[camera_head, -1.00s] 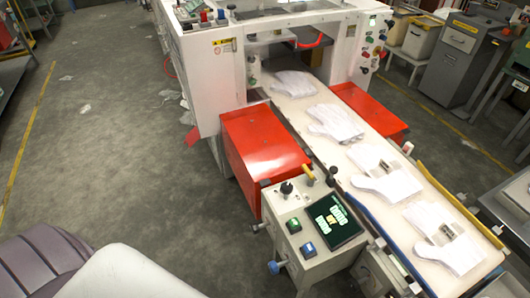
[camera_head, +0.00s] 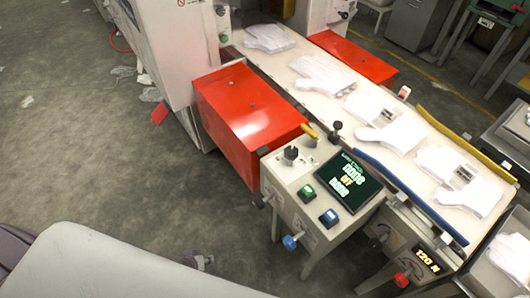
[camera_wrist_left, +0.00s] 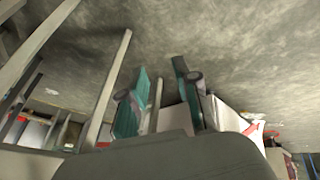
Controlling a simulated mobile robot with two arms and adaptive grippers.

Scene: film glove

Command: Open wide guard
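Two red guards flank the white conveyor of the glove machine in the head view. The near red guard (camera_head: 250,105) is a large box-shaped cover, seemingly closed down. The far red guard (camera_head: 355,55) is partly hidden behind the conveyor. I cannot tell for sure which one is the wide guard. My left gripper (camera_wrist_left: 160,68) shows in its wrist view with its two teal fingers apart and nothing between them. It points over bare floor, away from the guards. In the head view my pale arm fills the lower left and hides most or all of that gripper. My right gripper is not seen.
A control stand (camera_head: 315,185) with a dark screen (camera_head: 348,180), knobs and buttons stands right of the near guard. White gloves (camera_head: 325,75) lie along the conveyor (camera_head: 285,70). Open grey floor (camera_head: 90,150) lies left of the machine, with film scraps on it.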

